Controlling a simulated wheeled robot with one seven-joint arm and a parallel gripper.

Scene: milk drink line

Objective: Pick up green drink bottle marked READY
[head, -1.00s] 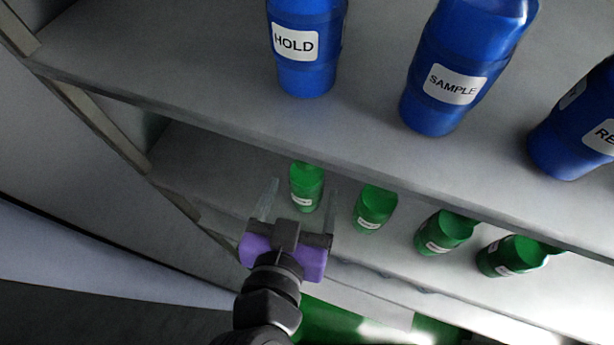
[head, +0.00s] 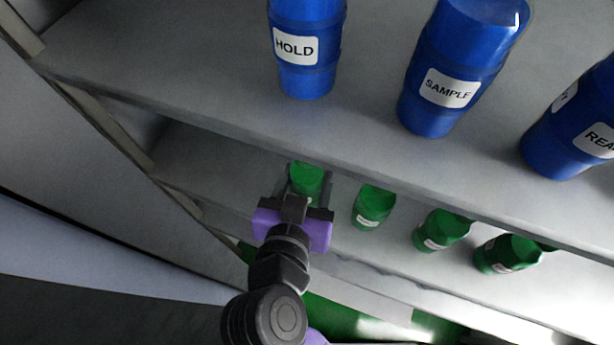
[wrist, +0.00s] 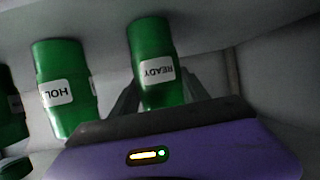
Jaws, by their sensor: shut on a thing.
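The green bottle marked READY (wrist: 157,70) stands between my gripper's fingers in the wrist view, its label upside down there. It also shows in the head view (head: 307,177) at the left end of the lower shelf, its lower part mostly hidden behind my gripper. My gripper (head: 305,188) is shut on this bottle, one finger on each side. In the wrist view the gripper (wrist: 160,98) has its purple body across the bottom. Whether the bottle touches the shelf cannot be seen clearly.
A green bottle marked HOLD (wrist: 65,88) stands beside the held one. More green bottles (head: 373,206) line the lower shelf (head: 225,180) to the right. The upper shelf (head: 200,85) overhangs them and holds blue bottles (head: 305,50). A side wall (head: 90,125) is at the left.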

